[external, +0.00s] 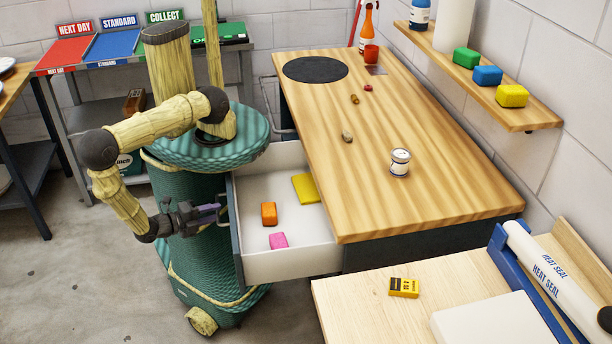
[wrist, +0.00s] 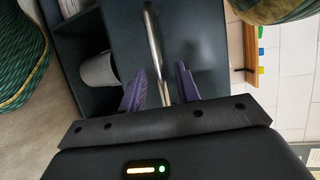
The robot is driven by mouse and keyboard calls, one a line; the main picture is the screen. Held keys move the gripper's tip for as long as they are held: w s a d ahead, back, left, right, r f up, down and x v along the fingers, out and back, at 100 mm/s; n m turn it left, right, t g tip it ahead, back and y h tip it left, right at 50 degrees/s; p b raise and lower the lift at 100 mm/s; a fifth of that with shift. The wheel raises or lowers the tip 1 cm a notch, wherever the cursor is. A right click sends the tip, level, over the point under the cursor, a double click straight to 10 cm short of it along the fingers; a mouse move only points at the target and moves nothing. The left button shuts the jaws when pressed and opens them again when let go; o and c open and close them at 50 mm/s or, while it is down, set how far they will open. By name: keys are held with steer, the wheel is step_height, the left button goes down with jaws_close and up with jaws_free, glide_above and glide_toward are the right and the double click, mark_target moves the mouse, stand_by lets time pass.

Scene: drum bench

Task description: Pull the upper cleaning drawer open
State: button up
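The upper cleaning drawer (external: 290,262) stands pulled out from the left side of the wood-topped bench (external: 400,150). Its white inside holds an orange block (external: 269,214), a pink block (external: 278,240) and a yellow piece (external: 305,188). My gripper (external: 218,211) is at the outer side of the dark drawer front. In the wrist view the drawer front (wrist: 205,45) carries a long metal bar handle (wrist: 153,40). My two purple fingers (wrist: 161,88) lie on either side of the bar, with a gap visible on both sides. The gripper is open.
A can (external: 400,162) and several small items stand on the bench top. A shelf (external: 480,80) with coloured blocks hangs on the wall at right. A pale table (external: 350,305) is close in front of the drawer. A grey cylindrical container (wrist: 98,70) shows beside the drawer front.

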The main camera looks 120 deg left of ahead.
steer(key=v, duration=1.1)
stand_by(0.3)
steer(key=w+a+r+n+g+h+p, duration=0.1)
steer(key=w+a+r+g+h, duration=0.1)
steer(key=w+r, duration=0.3)
steer(key=w+a+r+n+g+h+p, duration=0.1)
steer(key=w+a+r+g+h, duration=0.1)
steer(key=w+r+g+h, duration=0.2)
steer(key=w+a+r+n+g+h+p, duration=0.1)
steer(key=w+a+r+g+h+p, duration=0.1)
steer(key=w+r, duration=0.3)
steer(key=shift+w+a+r+g+h, duration=0.2)
steer(key=shift+w+g+h, duration=0.15)
steer(key=shift+w, duration=0.4)
steer(key=shift+w+a+r+g+h, duration=0.25)
steer(key=shift+w+h, duration=0.2)
steer(key=shift+w, duration=0.25)
steer(key=w+a+r+n+t+h+p, duration=0.1)
steer(key=w+a+r+t+h+p, duration=0.1)
steer(key=a+r, duration=0.4)
steer(key=w+a+r+n+t+h+p, duration=0.1)
steer(key=w+a+r+t+h, duration=0.2)
steer(key=a, duration=0.8)
step_height(320, 180, up, 5)
steer(key=shift+w+a+f+t+p, duration=0.25)
steer(key=shift+w+t+p, duration=0.15)
steer(key=shift+w, duration=0.55)
